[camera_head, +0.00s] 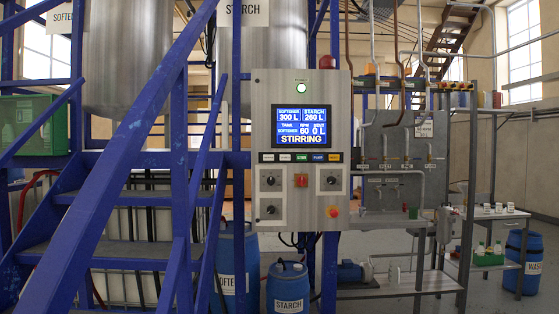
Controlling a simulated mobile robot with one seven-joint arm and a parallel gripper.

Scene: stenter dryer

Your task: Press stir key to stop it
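A grey metal control panel (262,110) stands in the middle of the head view. Its blue screen (302,127) reads SOFTENER 300 L, STARCH 260 L and, at the bottom, STIRRING. A row of several small coloured keys or labels (302,157) runs below the screen; their words are too small to read surely, so I cannot tell which is the stir key. My gripper is not in view.
A blue stair frame (130,150) blocks the left. A blue starch drum (287,285) stands below the panel. A pipe rack and bench (395,221) stand right.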

